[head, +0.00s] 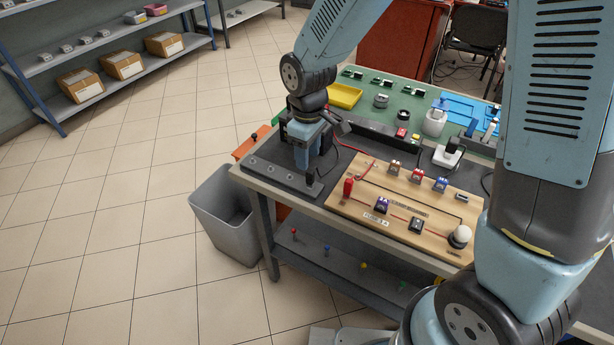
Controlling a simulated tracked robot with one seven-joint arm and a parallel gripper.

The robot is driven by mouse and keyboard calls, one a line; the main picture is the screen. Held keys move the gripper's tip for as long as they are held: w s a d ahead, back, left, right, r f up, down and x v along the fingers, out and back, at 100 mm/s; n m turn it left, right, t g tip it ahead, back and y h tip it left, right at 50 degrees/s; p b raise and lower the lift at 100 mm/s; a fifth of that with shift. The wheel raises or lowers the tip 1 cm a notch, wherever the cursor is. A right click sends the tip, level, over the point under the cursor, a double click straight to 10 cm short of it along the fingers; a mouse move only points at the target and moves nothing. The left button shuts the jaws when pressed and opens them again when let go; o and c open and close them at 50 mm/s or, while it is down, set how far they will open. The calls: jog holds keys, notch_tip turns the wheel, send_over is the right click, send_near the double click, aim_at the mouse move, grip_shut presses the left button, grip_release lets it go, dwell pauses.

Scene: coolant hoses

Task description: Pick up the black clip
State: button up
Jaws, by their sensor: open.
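A small black clip (416,226) sits on the wooden board (350,208), along its front row, between a purple clip (382,205) and a white round knob (460,236). My gripper (313,182) points down over the dark grey strip at the table's left end, left of the board and well apart from the black clip. It is open; I see nothing held in it. The small size hides the clip's detail.
A red upright part (348,187) stands at the board's left edge, close to my gripper. Several clips line the board's back row. A yellow tray (344,95) and a white bottle (434,122) stand behind. A grey bin (224,215) stands on the floor at left.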

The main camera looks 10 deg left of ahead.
aim_at(311, 170)
notch_tip(311, 170, down, 2)
jog(key=shift+f, duration=0.1)
jog(key=f, duration=0.3)
jog(key=shift+s+d+f, duration=0.3)
jog(key=shift+s+d, duration=0.05)
jog(key=shift+d, duration=0.05)
jog(key=shift+f, duration=0.75)
grip_shut()
